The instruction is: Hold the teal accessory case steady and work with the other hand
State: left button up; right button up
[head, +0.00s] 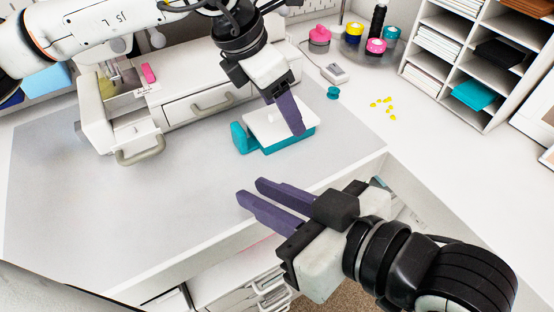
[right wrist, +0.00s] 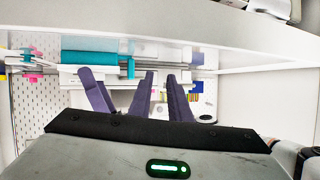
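The teal accessory case (head: 300,140) sits on the grey mat in the head view, with a white top face and teal sides. A teal upright piece (head: 238,137) stands at its left end. My left gripper (head: 296,130) reaches down from above, a dark purple finger across the case's right part. Only one finger shows clearly, so its grip is unclear. My right gripper (head: 250,191) is open and empty, in front of the case and apart from it, near the table's front edge.
A white sewing machine (head: 200,105) stands behind left of the case. A teal spool (head: 333,92), yellow bits (head: 384,104) and a small white device (head: 335,74) lie to the right. A shelf unit (head: 485,85) stands at back right. The mat (head: 110,225) is clear at front left.

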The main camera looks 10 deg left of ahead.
aim_at(244, 137)
jog(key=w+r+t, duration=0.1)
jog(key=w+r+m+t+h, duration=0.1)
jog(key=w+r+t, duration=0.1)
jog(key=shift+w+d+m+h, duration=0.25)
jog(key=shift+d+m+h, duration=0.05)
jog(key=shift+m+h, duration=0.1)
jog(key=shift+w+f, duration=0.15)
jog(key=shift+f, duration=0.05)
jog(key=x, duration=1.1)
jog(key=shift+w+a+f, duration=0.1)
jog(key=shift+w+a, duration=0.05)
jog(key=shift+w, duration=0.2)
grip_shut()
